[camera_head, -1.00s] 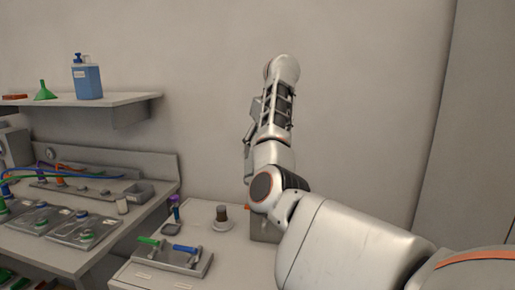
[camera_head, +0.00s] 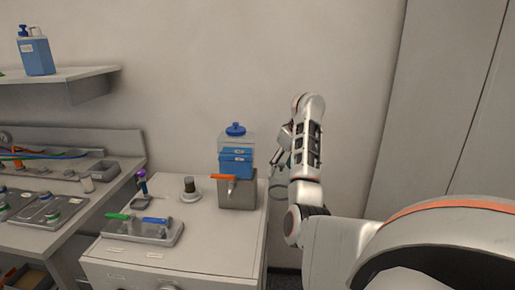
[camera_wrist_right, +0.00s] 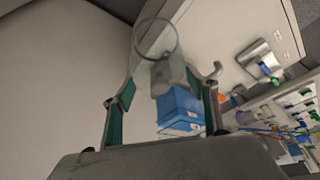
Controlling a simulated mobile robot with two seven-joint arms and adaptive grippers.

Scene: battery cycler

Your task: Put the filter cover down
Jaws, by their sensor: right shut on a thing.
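The filter cover looks like a clear, see-through cup with a round rim (camera_wrist_right: 155,52). In the right wrist view it sits between the fingers of my right gripper (camera_wrist_right: 160,85), which is shut on it. In the head view my right gripper (camera_head: 280,162) hangs in the air just right of the dispenser, partly hidden by its own arm; the cover shows there only faintly. The dispenser has a grey base (camera_head: 238,198), a clear tank with blue contents (camera_head: 236,163), a blue knob and an orange lever. My left gripper is not in view.
The white cabinet top (camera_head: 205,235) holds a tray with green and blue handled tools (camera_head: 143,230) and a small dark-capped piece (camera_head: 190,190). Its front middle is bare. A bench with trays and cables (camera_head: 55,165) stands left, under a shelf (camera_head: 75,76) with a blue bottle.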

